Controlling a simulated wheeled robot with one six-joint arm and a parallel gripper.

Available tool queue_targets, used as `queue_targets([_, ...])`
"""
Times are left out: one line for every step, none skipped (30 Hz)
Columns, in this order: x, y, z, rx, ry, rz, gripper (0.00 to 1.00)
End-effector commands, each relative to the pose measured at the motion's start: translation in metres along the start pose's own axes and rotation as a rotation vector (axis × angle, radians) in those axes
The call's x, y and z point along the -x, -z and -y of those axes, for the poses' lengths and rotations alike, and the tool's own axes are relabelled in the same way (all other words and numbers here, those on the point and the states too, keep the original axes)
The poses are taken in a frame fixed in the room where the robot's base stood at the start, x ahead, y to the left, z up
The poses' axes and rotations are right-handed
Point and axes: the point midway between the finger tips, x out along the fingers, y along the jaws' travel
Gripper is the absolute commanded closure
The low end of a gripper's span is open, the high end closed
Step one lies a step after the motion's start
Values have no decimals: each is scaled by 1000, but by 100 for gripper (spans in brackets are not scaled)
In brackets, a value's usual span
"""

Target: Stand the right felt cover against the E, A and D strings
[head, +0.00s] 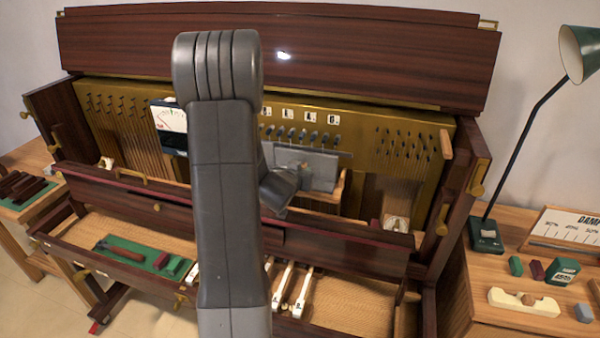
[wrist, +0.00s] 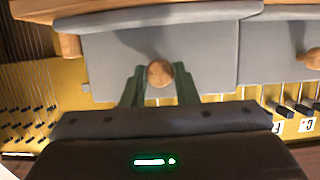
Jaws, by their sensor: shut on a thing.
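The right felt cover, a flat grey panel with a round wooden knob, shows in the wrist view (wrist: 110,60) and in the head view (head: 322,172). My gripper (wrist: 160,75) is shut on its knob, one green finger on each side. In the head view my gripper (head: 297,168) is in front of the panel. The panel looks close to upright before the strings and brass plate; I cannot tell whether it touches the strings. A second grey cover with its own knob (wrist: 308,58) is beside it in the wrist view; my arm hides most of it in the head view.
The brass plate (head: 400,140) carries tuning pins and letter tags (head: 308,116). A wooden piece (head: 341,190) is beside the panel's right edge. A meter (head: 168,116) stands left of my arm. A lamp (head: 545,100) and small blocks are on the right table (head: 510,275).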

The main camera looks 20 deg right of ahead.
Motion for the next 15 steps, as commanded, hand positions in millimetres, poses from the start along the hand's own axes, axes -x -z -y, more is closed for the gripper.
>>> queue_targets([-1, 1, 0, 0, 0, -1, 100])
queue_targets([-2, 1, 0, 0, 0, -1, 100])
queue_targets([-2, 1, 0, 0, 0, -1, 100])
queue_targets([-3, 1, 0, 0, 0, -1, 100])
queue_targets([-4, 2, 0, 0, 0, -1, 100])
queue_targets([-4, 2, 0, 0, 0, -1, 100])
queue_targets([-5, 2, 0, 0, 0, -1, 100])
queue_targets([-5, 2, 0, 0, 0, -1, 100])
queue_targets([-6, 2, 0, 0, 0, -1, 100])
queue_targets([-7, 3, 0, 0, 0, -1, 100])
queue_targets([-7, 3, 0, 0, 0, -1, 100])
queue_targets([-8, 3, 0, 0, 0, -1, 100])
queue_targets([-9, 4, 0, 0, 0, -1, 100])
queue_targets([-9, 4, 0, 0, 0, -1, 100])
queue_targets([-10, 4, 0, 0, 0, -1, 100])
